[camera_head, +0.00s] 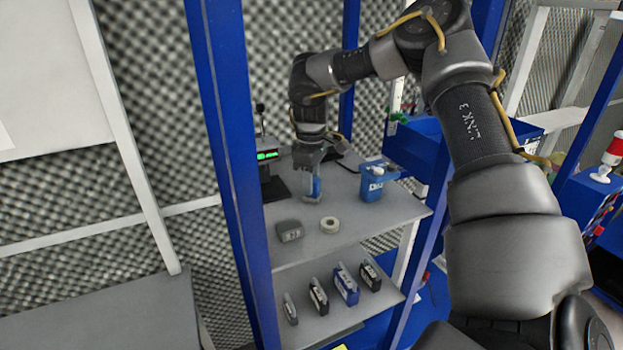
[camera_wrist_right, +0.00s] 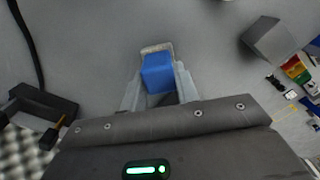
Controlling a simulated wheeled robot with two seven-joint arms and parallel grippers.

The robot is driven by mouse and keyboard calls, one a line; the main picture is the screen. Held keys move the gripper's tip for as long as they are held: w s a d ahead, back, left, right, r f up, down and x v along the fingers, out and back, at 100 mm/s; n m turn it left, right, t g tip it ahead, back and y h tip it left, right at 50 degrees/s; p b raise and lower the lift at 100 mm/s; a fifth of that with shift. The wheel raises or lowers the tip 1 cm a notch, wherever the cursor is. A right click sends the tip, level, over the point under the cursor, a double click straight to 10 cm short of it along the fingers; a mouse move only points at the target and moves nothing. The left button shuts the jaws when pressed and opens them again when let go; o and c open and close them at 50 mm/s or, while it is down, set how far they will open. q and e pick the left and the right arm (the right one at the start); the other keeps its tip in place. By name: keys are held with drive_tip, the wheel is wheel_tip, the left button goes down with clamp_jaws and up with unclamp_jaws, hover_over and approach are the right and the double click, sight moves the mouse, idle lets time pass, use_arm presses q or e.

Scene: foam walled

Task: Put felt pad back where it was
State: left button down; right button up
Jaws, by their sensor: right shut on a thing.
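My right gripper (camera_head: 312,178) is over the upper shelf, pointing down. It is shut on a small blue block with a pale grey edge (camera_wrist_right: 157,72), which I take to be the felt pad. The block shows between the two fingers in the wrist view, and in the head view it shows below the gripper (camera_head: 313,188), at or just above the shelf top; I cannot tell if it touches. My left gripper is not in view.
The upper shelf (camera_head: 395,212) carries a dark grey block (camera_head: 289,230), a pale ring (camera_head: 329,224), a blue box (camera_head: 372,188) and a device with a green display (camera_head: 267,156). Several blue and dark items (camera_head: 345,284) stand on the lower shelf. A blue post (camera_head: 225,120) rises at left.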

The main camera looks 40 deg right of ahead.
drive_tip(key=o, duration=0.9)
drive_tip(key=shift+r, duration=0.35)
wheel_tip(320, 180, up, 5)
drive_tip(key=shift+w+f+b, duration=0.1)
drive_tip(key=shift+b, duration=0.95)
wheel_tip(320, 180, up, 6)
drive_tip(key=shift+r+p, duration=0.25)
drive_tip(key=shift+p, duration=0.8)
